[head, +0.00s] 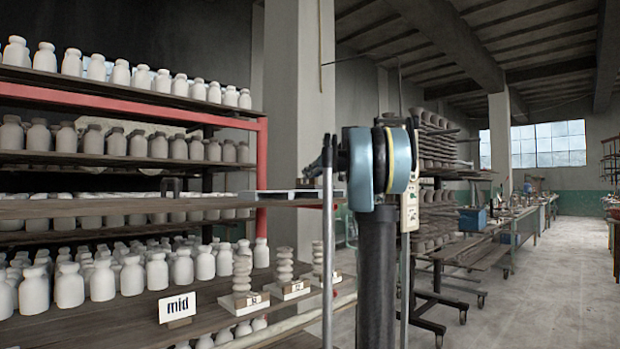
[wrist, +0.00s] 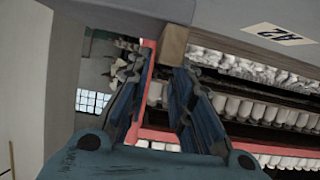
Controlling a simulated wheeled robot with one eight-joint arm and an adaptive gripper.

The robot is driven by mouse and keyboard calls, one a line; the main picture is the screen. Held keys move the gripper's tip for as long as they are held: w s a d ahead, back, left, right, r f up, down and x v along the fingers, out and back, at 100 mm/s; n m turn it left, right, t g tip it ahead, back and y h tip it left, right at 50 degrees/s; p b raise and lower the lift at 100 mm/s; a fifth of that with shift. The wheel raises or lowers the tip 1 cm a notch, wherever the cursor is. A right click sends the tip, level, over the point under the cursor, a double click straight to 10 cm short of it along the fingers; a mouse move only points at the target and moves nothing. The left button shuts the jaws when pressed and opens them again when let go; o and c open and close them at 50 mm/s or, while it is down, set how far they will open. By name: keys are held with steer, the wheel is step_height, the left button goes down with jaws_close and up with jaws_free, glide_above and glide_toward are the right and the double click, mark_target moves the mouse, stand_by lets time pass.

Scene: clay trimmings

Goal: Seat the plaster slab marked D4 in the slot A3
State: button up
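My gripper (wrist: 168,62) shows in the wrist view with its two blue fingers apart and a gap between them. A tan block (wrist: 173,44) appears just beyond the fingertips; I cannot tell whether they touch it. A grey surface (wrist: 225,40) with a tilted label A2 (wrist: 279,34) fills the top right of that view. In the head view my arm blocks the middle, and the gripper is mostly hidden behind it. A thin pale grey piece (head: 285,194) lies at the shelf's right end. I cannot make out a D4 or A3 mark in either view.
A red-framed rack (head: 130,97) of white jars stands left. A wheeled rack (head: 440,255) stands behind my arm. The right-hand floor (head: 560,290) is clear.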

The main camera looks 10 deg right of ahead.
steer(key=shift+o, duration=0.2)
steer(key=shift+r, duration=0.1)
steer(key=shift+r, duration=0.35)
steer(key=v, duration=1.2)
steer(key=shift+s+d, duration=0.1)
steer(key=m+g, duration=0.1)
steer(key=g, duration=0.2)
glide_toward(310, 203)
steer(key=shift+h, duration=0.4)
steer(key=x, duration=0.4)
steer(key=shift+a, duration=0.5)
steer(key=s+f+m+g+h, duration=0.2)
steer(key=s+f, duration=0.9)
steer(key=f, duration=0.5)
steer(key=s+d+f+m+g+h, duration=0.1)
steer(key=s+f+m+h, duration=0.1)
steer(key=s+f, duration=1)
steer(key=s+f+m+g+h, duration=0.2)
steer(key=s+f, duration=0.9)
steer(key=f, duration=0.8)
steer(key=shift+s+d+f+g+h, duration=0.3)
steer(key=shift+s+f+h, duration=0.1)
steer(key=shift+h, duration=0.1)
